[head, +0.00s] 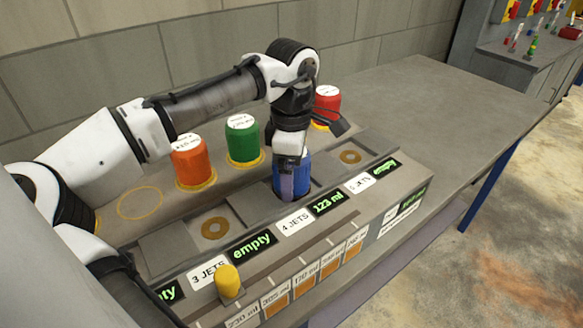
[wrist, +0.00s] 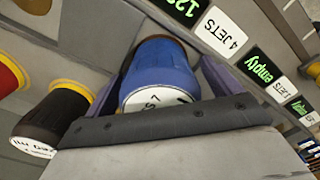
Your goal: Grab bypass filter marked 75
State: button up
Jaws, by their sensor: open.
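A blue filter (head: 303,172) stands in the 4 JETS bay of the sloped bench unit, beside a display reading 123 ml. In the wrist view the blue filter (wrist: 160,68) shows a white end label, upside down and partly cut off, whose marking I cannot read surely. My gripper (head: 291,180) is over it, pointing down. In the wrist view the open fingers stand on either side of the blue body, and I cannot tell whether they touch it. The head view shows the filter partly hidden behind my gripper.
Orange (head: 190,163), green (head: 242,139) and red (head: 327,103) filters stand on yellow rings behind the bays. A black filter (wrist: 60,117) shows in the wrist view. The neighbouring bays are empty. A yellow knob (head: 229,282) sits in front. The table (head: 430,105) is clear at right.

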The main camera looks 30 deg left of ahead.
jog(key=shift+c, duration=0.4)
jog(key=c, duration=1.2)
jog(key=shift+c, duration=1)
jog(key=shift+r, duration=0.1)
